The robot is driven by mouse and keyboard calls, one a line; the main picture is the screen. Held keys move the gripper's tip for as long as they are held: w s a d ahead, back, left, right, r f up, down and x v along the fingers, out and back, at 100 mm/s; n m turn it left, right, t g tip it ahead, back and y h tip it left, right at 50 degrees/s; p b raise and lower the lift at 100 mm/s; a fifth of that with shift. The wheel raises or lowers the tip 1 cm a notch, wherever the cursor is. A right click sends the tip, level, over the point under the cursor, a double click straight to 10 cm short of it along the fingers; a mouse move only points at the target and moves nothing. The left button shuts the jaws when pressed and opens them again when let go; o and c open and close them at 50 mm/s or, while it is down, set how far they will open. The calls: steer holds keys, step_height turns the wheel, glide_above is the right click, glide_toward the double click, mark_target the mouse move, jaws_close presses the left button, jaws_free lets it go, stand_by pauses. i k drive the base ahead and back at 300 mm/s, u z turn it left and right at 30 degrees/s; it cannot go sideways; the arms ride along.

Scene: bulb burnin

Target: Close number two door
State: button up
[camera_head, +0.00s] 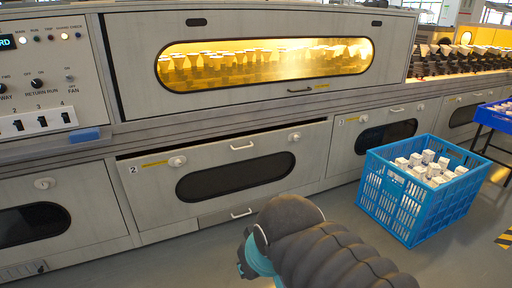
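The number two door (225,182) is a grey panel in the lower row of the machine, at the middle of the head view. It has a "2" label at its upper left, a dark oval window, a white handle (242,146) at its top and a round white latch near each upper corner. A dark gap shows along its top edge, so it appears slightly open, leaning outward. My arm, in a dark ribbed sleeve with a teal band, is at the bottom centre, in front of the door's lower right. My gripper's fingers do not show.
A blue crate (377,206) of white boxes stands on the floor at the right, before door 3. A control panel (45,70) is at the upper left. A lit window (265,64) shows rows of bulbs above.

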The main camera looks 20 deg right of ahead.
mark_target(220, 175)
steer(key=z, duration=0.25)
steer(key=i, duration=1.1)
steer(key=u, duration=0.15)
